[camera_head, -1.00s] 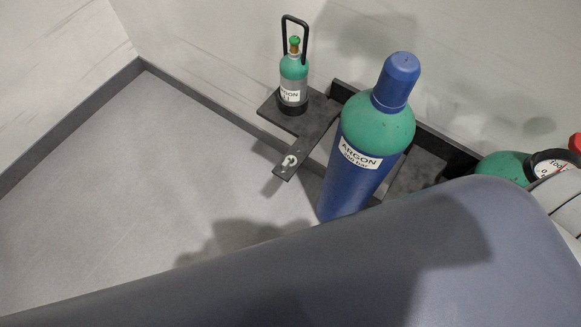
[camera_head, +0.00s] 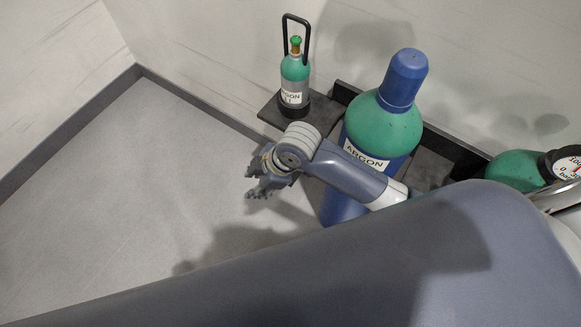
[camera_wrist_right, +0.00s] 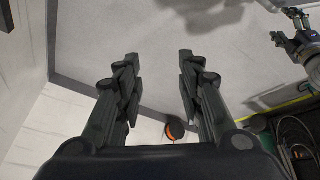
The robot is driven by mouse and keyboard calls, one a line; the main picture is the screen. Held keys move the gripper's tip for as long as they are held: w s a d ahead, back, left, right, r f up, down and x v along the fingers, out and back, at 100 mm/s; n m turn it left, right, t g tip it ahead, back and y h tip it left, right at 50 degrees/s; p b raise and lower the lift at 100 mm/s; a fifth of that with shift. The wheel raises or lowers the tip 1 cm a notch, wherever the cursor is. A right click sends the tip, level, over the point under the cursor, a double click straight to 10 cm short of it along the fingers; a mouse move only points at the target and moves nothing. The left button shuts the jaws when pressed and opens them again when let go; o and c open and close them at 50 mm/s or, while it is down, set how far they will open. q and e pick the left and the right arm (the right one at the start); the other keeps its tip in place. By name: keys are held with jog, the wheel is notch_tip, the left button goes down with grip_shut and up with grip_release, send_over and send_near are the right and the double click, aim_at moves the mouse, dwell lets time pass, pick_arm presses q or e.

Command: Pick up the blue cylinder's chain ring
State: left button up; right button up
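The blue cylinder (camera_head: 346,207) with a green shoulder, blue cap and ARGON label stands upright at the wall rack. No chain ring shows now. The bracket tip where a small light ring showed earlier is hidden behind my right arm. My right gripper (camera_head: 252,181) is left of the cylinder, in front of the rack, pointing left. Its fingers are apart and empty, as the right wrist view (camera_wrist_right: 159,58) also shows. My left gripper (camera_wrist_right: 284,25) appears at the upper right of that wrist view with its fingers apart; it is not in the head view.
A small green and grey ARGON bottle (camera_head: 294,85) with a black handle stands on the dark rack shelf (camera_head: 271,112). Another green cylinder (camera_head: 515,169) with a gauge (camera_head: 567,165) is at the right. The floor (camera_head: 120,190) at left is clear.

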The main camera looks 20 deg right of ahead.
jog(key=w+d+r+n+g+h, duration=0.1)
jog(key=d+n, duration=0.2)
jog(key=w+d+r+n+h, duration=0.1)
jog(key=w+d+r+n, duration=0.1)
jog(key=d+n, duration=0.2)
jog(key=w+d+r+n+g+h, duration=0.1)
jog(key=d+n+h, duration=0.1)
jog(key=d+n, duration=0.1)
jog(key=shift+w+d+r+n+g+b, duration=0.2)
jog(key=shift+d+r+n+g+b, duration=0.1)
jog(key=shift+n+b, duration=0.1)
notch_tip(320, 180, down, 4)
jog(key=shift+r, duration=0.1)
jog(key=f, duration=0.6)
jog(key=shift+w+f, duration=0.25)
jog(key=shift+w, duration=0.15)
grip_shut()
